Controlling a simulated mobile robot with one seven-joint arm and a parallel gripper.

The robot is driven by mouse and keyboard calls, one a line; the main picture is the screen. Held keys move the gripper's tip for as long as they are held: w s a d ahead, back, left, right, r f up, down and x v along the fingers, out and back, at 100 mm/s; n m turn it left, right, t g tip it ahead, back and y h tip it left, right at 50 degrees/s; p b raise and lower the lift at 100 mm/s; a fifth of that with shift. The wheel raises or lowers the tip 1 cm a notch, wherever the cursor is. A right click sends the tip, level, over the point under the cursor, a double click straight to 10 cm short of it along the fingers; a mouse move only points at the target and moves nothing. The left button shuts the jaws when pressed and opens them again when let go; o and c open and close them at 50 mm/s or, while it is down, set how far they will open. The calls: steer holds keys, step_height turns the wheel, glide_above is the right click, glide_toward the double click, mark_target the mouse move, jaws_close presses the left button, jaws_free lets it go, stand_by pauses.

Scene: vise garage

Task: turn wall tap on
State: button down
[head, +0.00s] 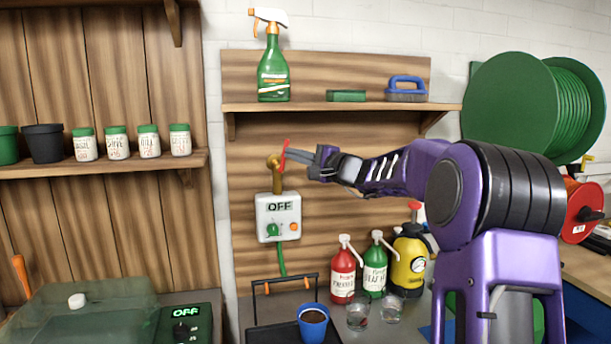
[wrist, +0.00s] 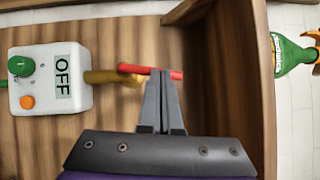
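The wall tap (head: 275,163) is a brass fitting on the wooden back panel, with a thin red lever (head: 284,154). In the wrist view the brass tap (wrist: 112,76) points right and the red lever (wrist: 132,69) runs across my fingertips. A white control box (head: 278,215) below the tap reads OFF; it also shows in the wrist view (wrist: 45,102), with a green knob and an orange button. My gripper (head: 314,160) is right beside the lever, its fingers together. The fingertips (wrist: 161,74) overlap the lever; I cannot tell whether they touch it.
A wooden shelf (head: 340,106) above holds a green spray bottle (head: 273,72), a sponge and a brush. Below stand a red bottle (head: 342,275), a green bottle, a yellow sprayer (head: 410,262) and a blue pot (head: 313,322) on a dark tray. A hose reel is right.

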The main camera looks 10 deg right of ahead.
steer(key=shift+a+r+n+g, duration=0.15)
steer(key=shift+a+n+g, duration=0.35)
steer(key=shift+n, duration=0.4)
